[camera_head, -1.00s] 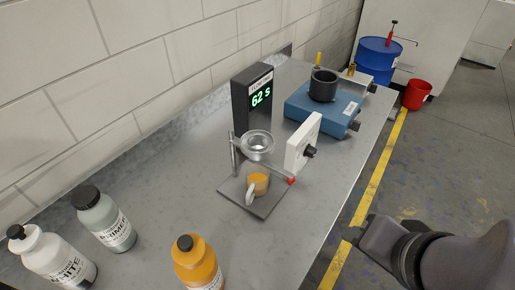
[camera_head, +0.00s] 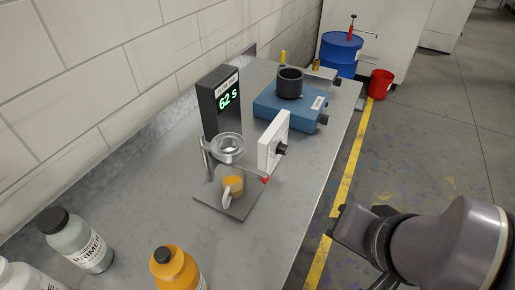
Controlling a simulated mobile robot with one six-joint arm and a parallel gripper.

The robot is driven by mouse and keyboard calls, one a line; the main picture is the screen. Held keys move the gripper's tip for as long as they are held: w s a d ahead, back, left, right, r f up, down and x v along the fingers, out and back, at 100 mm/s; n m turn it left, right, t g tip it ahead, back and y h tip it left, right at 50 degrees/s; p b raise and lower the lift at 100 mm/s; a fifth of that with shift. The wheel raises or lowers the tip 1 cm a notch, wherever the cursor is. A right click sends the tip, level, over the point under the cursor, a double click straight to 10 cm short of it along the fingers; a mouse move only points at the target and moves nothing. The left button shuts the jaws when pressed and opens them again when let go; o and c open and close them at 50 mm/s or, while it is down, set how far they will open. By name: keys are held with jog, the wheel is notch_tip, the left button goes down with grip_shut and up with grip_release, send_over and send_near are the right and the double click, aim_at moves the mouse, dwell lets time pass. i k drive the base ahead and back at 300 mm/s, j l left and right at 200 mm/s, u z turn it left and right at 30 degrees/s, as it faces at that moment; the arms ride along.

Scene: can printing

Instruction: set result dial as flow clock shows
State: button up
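The flow clock (camera_head: 221,105) is a dark upright box on the bench and its green display reads 62 s. The result dial (camera_head: 281,149) is a black knob on the side of a white panel (camera_head: 270,136), right of the flow cup. Its scale and setting cannot be read from here. The metal flow cup (camera_head: 228,148) sits in a stand above a small mug (camera_head: 232,187) with orange liquid. My gripper (camera_head: 338,226) is off the bench's right edge, over the floor, below and right of the dial. Whether its fingers are open cannot be told.
A blue device (camera_head: 290,108) with a black pot (camera_head: 290,82) stands behind the panel. An orange bottle (camera_head: 178,268) and a grey bottle (camera_head: 77,240) stand at the near left. A small red part (camera_head: 265,180) sits beside the stand. Open floor lies right of the bench.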

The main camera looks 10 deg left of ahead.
aim_at(282, 149)
jog(key=l+u, duration=0.7)
jog(key=u, duration=0.2)
jog(key=l+u, duration=0.45)
jog(key=i+l+z, duration=0.2)
jog(key=k+j, duration=0.1)
